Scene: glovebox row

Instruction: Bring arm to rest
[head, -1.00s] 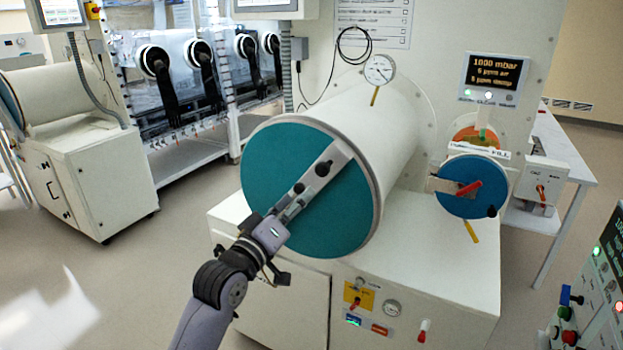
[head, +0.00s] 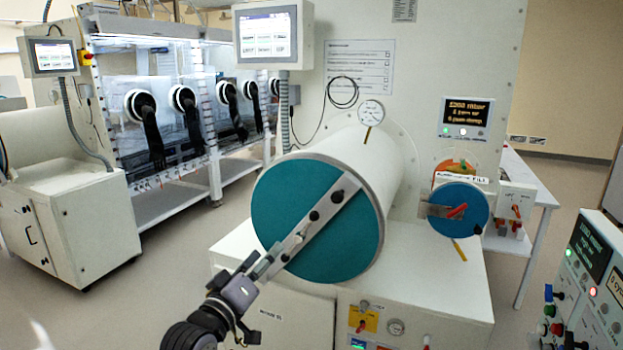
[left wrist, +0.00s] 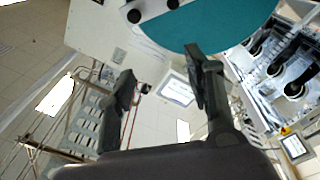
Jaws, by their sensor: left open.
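My left gripper (head: 262,266) is in front of the lower left edge of the big teal round door (head: 345,240), near the low end of its grey bar (head: 310,220). In the left wrist view its two fingers (left wrist: 163,82) stand apart with nothing between them. The teal door (left wrist: 215,20) shows beyond the fingertips there, with dark knobs on its bar at the top. I cannot tell the exact gap between gripper and bar. My right gripper is not in view.
The white cabinet (head: 440,290) carries the large chamber cylinder (head: 385,165). A small blue round door (head: 460,210) is right of it. A control panel (head: 590,270) stands at the right edge. Gloveboxes (head: 160,110) line the back left. Floor (head: 160,290) is clear at left.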

